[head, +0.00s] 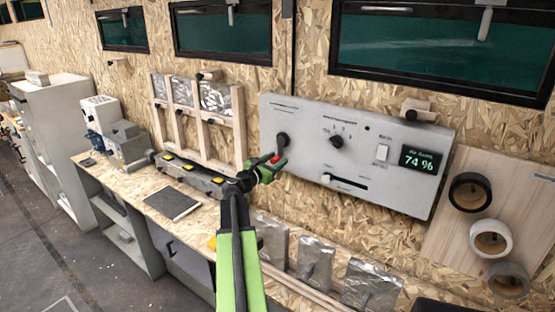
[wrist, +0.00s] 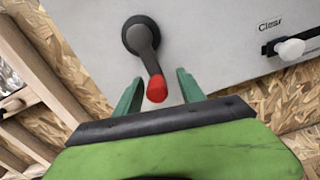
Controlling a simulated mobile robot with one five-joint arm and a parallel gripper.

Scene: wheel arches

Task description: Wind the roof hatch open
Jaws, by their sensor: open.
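A grey control panel (head: 300,115) hangs on the chipboard wall. A dark crank handle (head: 282,142) with a red knob (head: 275,159) sits at its left end. In the wrist view the crank (wrist: 142,38) points down and slightly right, and its red knob (wrist: 157,89) lies between the fingertips. My gripper (head: 272,164) is open around the knob; it also shows in the wrist view (wrist: 158,88). I cannot tell whether a finger touches the knob. The roof hatch itself cannot be made out in either view.
The panel also carries a rotary dial (head: 337,141), a slider (head: 344,181) and a display (head: 423,159) reading 74 %. A workbench (head: 112,180) runs below. Tape rolls (head: 470,192) hang at right. Foil-wrapped blocks (head: 315,262) stand under the panel. Dark windows (head: 440,45) line the wall above.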

